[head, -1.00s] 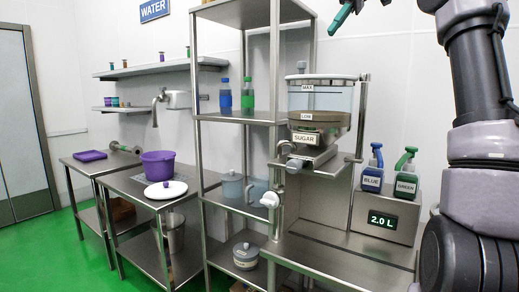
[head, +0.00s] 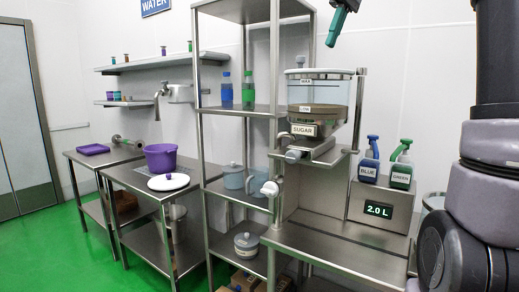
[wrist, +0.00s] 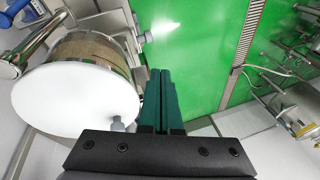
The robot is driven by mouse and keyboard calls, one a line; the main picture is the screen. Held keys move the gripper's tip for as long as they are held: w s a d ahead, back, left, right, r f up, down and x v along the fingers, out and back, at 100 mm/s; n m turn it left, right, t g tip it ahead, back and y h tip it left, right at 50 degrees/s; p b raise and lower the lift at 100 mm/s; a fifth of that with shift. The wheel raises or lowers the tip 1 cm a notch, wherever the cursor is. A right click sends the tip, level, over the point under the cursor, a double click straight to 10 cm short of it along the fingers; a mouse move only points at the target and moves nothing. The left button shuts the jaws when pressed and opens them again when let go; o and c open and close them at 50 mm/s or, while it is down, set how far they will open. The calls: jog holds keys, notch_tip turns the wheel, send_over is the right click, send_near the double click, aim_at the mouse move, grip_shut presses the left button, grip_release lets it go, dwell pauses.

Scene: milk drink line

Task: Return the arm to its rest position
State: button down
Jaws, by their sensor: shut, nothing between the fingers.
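My gripper (head: 336,28) shows at the top of the head view, with dark green fingers pointing down. It is in the air above the sugar dispenser (head: 318,95) and apart from it. In the wrist view, my gripper (wrist: 161,75) has its two fingers side by side, shut and empty. The dispenser's white round lid (wrist: 75,110) lies to the left of the fingers there. My arm fills the right side of the head view; the links joining it to the gripper are out of frame.
A steel shelf rack (head: 240,112) stands left of the dispenser. A blue spray bottle (head: 369,160) and a green one (head: 402,168) stand on the right near the 2.0 L display (head: 378,209). A purple bucket (head: 161,158) is on the left table. Green floor (head: 50,245) is open at left.

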jog(key=s+d+f+m+t+h, duration=0.1)
jog(key=s+d+f+m+t, duration=0.1)
jog(key=s+f+m, duration=0.4)
jog(key=s+d+f+m+t, duration=0.3)
jog(key=s+f+m+t, duration=0.2)
jog(key=s+f, duration=0.6)
notch_tip(320, 180, down, 4)
jog(key=shift+s+d+r+m+h, duration=0.15)
jog(key=shift+s+d+m+h, duration=0.1)
jog(key=shift+d+m+h, duration=0.25)
